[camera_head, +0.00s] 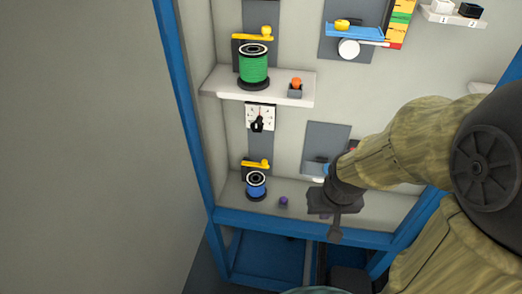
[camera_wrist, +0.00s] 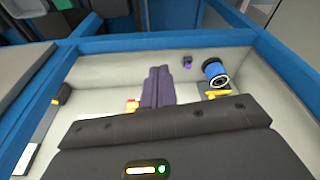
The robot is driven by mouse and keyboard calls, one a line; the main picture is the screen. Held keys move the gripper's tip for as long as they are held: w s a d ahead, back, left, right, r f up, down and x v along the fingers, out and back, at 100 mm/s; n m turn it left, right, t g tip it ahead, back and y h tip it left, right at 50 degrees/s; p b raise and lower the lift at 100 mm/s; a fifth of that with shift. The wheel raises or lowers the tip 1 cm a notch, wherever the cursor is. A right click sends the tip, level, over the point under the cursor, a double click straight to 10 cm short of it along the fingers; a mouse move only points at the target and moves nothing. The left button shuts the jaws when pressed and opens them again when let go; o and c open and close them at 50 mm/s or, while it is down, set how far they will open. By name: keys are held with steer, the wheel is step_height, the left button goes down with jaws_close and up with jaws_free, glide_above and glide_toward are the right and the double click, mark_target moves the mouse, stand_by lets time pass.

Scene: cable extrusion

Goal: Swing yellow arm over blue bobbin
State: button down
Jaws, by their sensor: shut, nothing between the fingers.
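The blue bobbin (camera_head: 256,187) stands on the lower shelf at the left, with a black and white top. It also shows at the upper right of the wrist view (camera_wrist: 213,70). The lower yellow arm (camera_head: 255,164) sits on a dark panel just behind and above the bobbin. In the wrist view the yellow arm (camera_wrist: 217,94) is beside the bobbin and partly cut off by my gripper's body. My gripper (camera_head: 334,233) is to the right of the bobbin, apart from it. Its fingers (camera_wrist: 158,75) are shut together and empty.
A purple knob (camera_head: 283,201) stands on the shelf between the bobbin and my gripper. A green bobbin (camera_head: 253,66) with another yellow arm (camera_head: 255,34) and an orange knob (camera_head: 296,86) are on the upper shelf (camera_head: 225,86). A blue frame (camera_head: 300,231) edges the lower shelf.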

steer(key=shift+w, duration=0.1)
steer(key=w+a+f+t+p, duration=0.1)
steer(key=w+a+f+t, duration=0.1)
steer(key=w+a, duration=0.5)
steer(key=w+a+f+t+p, duration=0.2)
steer(key=w+a, duration=0.5)
steer(key=w, duration=1.1)
steer(key=shift+w+f+t, duration=0.25)
steer(key=shift+f+t, duration=0.45)
steer(key=shift+f, duration=0.25)
steer(key=shift+f, duration=0.1)
steer(key=p+x, duration=0.2)
steer(key=x, duration=0.8)
steer(key=shift+s, duration=0.1)
steer(key=shift+s+p, duration=0.1)
steer(key=shift+p, duration=0.2)
